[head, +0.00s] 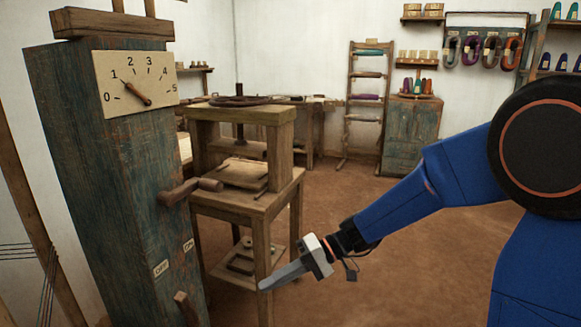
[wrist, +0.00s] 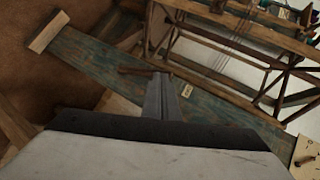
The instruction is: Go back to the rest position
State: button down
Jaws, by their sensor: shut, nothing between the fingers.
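My gripper (head: 287,274) is in the lower middle of the head view, at the end of my blue arm. Its fingers point left and slightly down, in front of a leg of the wooden press stand. It is shut and empty. In the wrist view the closed fingers (wrist: 162,98) show against the blue-green wooden post (wrist: 215,100). The same post (head: 100,190) stands at the left in the head view, with a dial (head: 135,82) whose pointer is near 1. A wooden handle (head: 190,191) sticks out of the post, and a lower lever (head: 186,308) sits near the OFF and ON labels.
A wooden press (head: 240,118) on a stand is behind the post. A rack (head: 367,98), a cabinet (head: 411,135) and wall shelves stand at the back. The brown floor (head: 400,235) is open around my arm. The wrist view also shows a wooden loom frame (wrist: 245,45).

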jog(key=s+d+r+m+t+h, duration=0.1)
jog(key=s+d+h, duration=0.3)
jog(key=d, duration=0.7)
jog(key=s+d+r+m+t+h, duration=0.1)
jog(key=s+d+m+t+h, duration=0.1)
jog(key=s+d+t+h, duration=0.2)
jog(key=s+d+r+m+t+h, duration=0.1)
jog(key=s+d, duration=0.8)
jog(key=d, duration=0.9)
jog(key=m+t+h, duration=0.1)
jog(key=t+h, duration=0.1)
jog(key=h, duration=0.1)
jog(key=shift+s+d+r, duration=0.15)
jog(key=shift+s+d, duration=0.05)
jog(key=shift+d, duration=0.1)
